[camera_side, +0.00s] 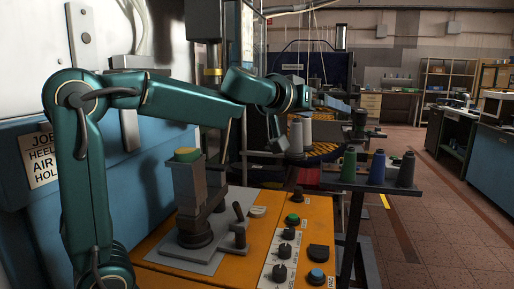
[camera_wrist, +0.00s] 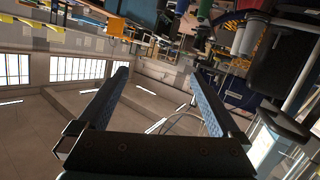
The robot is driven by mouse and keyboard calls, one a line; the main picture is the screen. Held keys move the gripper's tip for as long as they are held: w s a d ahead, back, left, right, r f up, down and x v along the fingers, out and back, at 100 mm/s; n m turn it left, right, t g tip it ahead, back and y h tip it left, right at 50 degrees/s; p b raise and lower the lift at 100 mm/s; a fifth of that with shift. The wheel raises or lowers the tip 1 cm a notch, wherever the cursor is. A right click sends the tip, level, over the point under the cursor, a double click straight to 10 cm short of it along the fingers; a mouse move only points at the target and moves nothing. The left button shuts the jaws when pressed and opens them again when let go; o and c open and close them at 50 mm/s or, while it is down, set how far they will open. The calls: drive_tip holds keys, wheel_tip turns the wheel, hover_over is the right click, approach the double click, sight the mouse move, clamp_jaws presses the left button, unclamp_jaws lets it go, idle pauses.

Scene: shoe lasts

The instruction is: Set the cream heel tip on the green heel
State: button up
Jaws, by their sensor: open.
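The green heel (camera_side: 187,155) sits on top of a grey upright post on the orange machine top, with a yellowish part at its upper edge. A small cream disc, seemingly the cream heel tip (camera_side: 258,211), lies flat on the orange panel to the right of the post. My gripper (camera_wrist: 160,73) is open and empty in the wrist view, its two fingers spread against the room's ceiling and windows. In the side view the end of my arm is up and to the right of the green heel, clear of both heel and tip.
A small lever (camera_side: 239,235) stands between post and panel. Knobs and a green button (camera_side: 292,219) line the orange panel (camera_side: 228,263). Thread cones, including a blue one (camera_side: 377,168), stand on a rack at right. A blue machine body rises behind.

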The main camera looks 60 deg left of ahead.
drive_tip(key=w+a+f+n+g+y, duration=0.25)
drive_tip(key=a+f+n, duration=0.2)
drive_tip(key=a, duration=0.45)
drive_tip(key=n+g+y, duration=0.2)
drive_tip(key=n+g, duration=0.2)
drive_tip(key=g, duration=0.5)
hover_over(258, 210)
drive_tip(key=s+d, duration=0.2)
drive_tip(key=d, duration=0.3)
drive_tip(key=f, duration=2.6)
drive_tip(key=shift+a+f, duration=0.2)
drive_tip(key=shift+n, duration=0.25)
drive_tip(key=shift+x, duration=2.5)
drive_tip(key=c, duration=1.5)
